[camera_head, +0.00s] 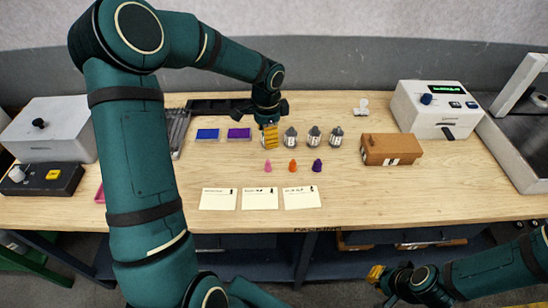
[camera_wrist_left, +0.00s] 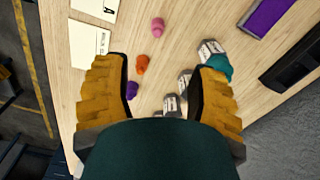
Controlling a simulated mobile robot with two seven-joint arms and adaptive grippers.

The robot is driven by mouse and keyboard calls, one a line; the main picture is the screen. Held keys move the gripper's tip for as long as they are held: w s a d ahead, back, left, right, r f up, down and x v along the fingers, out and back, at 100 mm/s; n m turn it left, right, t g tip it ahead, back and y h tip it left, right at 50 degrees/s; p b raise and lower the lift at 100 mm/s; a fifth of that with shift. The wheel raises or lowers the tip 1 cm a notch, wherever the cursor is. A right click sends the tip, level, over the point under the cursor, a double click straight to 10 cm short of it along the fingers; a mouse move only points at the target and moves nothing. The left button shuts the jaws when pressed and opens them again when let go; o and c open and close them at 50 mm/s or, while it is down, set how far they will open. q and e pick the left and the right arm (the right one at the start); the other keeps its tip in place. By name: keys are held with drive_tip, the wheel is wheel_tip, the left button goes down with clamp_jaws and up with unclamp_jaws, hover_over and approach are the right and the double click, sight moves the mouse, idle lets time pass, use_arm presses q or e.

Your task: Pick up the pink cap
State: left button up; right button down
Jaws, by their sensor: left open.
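The pink cap (camera_head: 268,167) stands on the wooden table, leftmost in a row with an orange cap (camera_head: 292,166) and a purple cap (camera_head: 317,166). In the left wrist view the pink cap (camera_wrist_left: 158,27) lies beyond the fingertips, toward the top, apart from both fingers. My left gripper (camera_head: 269,137) is open and empty, pointing down behind the pink cap, at the left end of the bottle row. Its yellow fingers (camera_wrist_left: 163,72) show wide apart in the left wrist view. My right gripper (camera_head: 377,275) is in front of the table at lower right; its jaws are unclear.
Grey bottles (camera_head: 314,138) stand behind the caps; one in the wrist view has a teal top (camera_wrist_left: 217,67) close to a finger. White cards (camera_head: 260,198) lie in front. A brown box (camera_head: 392,149) is to the right. Blue (camera_head: 208,134) and purple (camera_head: 239,133) pads lie left.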

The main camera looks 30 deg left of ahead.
sight(268, 161)
use_arm(q)
drive_tip(key=f, duration=1.3)
drive_tip(key=shift+s+f+b, duration=0.2)
drive_tip(key=shift+f+b, duration=0.1)
drive_tip(key=shift+b, duration=0.05)
drive_tip(key=shift+d, duration=0.1)
drive_tip(key=c, duration=0.8)
